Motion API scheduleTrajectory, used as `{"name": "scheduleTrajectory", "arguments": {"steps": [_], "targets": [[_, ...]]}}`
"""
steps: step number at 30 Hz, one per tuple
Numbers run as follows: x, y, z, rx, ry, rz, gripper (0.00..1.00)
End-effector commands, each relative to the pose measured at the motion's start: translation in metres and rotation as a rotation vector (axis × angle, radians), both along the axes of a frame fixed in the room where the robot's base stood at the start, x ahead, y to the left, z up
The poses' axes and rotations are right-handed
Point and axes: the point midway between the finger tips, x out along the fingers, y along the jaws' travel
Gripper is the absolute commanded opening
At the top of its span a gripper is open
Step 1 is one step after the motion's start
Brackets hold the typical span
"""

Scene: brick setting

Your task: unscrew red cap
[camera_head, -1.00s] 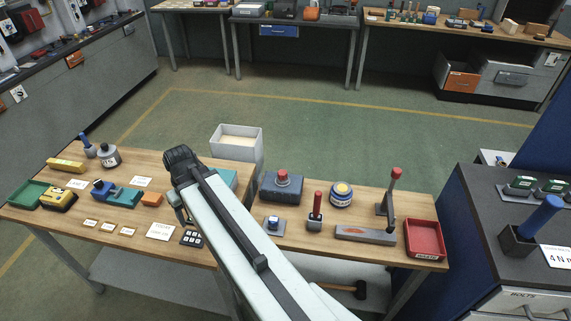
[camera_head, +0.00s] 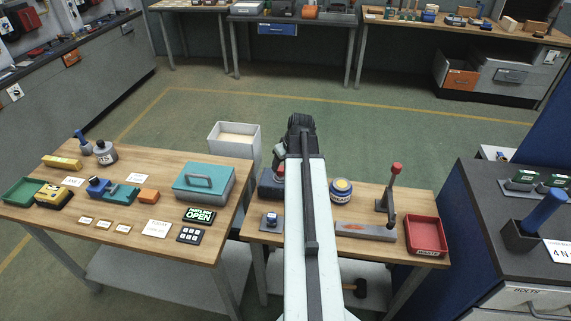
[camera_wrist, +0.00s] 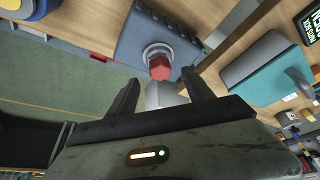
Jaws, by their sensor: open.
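The red cap (camera_wrist: 159,67) sits on a silver round collar on top of a blue-grey block (camera_wrist: 150,35), seen in the wrist view. In the head view the block (camera_head: 265,187) stands on the right-hand wooden table, and my arm hides most of the cap. My gripper (camera_wrist: 160,77) is open, its two dark fingers on either side of the cap in the picture, with nothing held. I cannot tell how far the fingers are from the cap. In the head view my gripper (camera_head: 301,125) reaches past the block's right side.
A blue-and-yellow round container (camera_head: 341,190), a red-knobbed lever (camera_head: 393,195) and a red tray (camera_head: 425,235) stand on the right. A teal-lidded box (camera_head: 204,182) is on the left table. A white bin (camera_head: 234,142) stands behind. Open floor lies beyond.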

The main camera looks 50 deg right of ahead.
Motion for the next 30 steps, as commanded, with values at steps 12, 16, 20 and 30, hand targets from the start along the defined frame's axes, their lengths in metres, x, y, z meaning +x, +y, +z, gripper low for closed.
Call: {"name": "scheduleTrajectory", "arguments": {"steps": [12, 16, 20, 30], "targets": [[0.021, -0.005, -0.052, 0.000, 0.001, 0.001, 0.61], [0.021, -0.004, -0.050, 0.000, 0.001, 0.001, 0.61], [0.021, -0.004, -0.050, 0.001, 0.001, 0.001, 0.33], [0.021, -0.004, -0.050, 0.000, 0.001, 0.001, 0.00]]}}
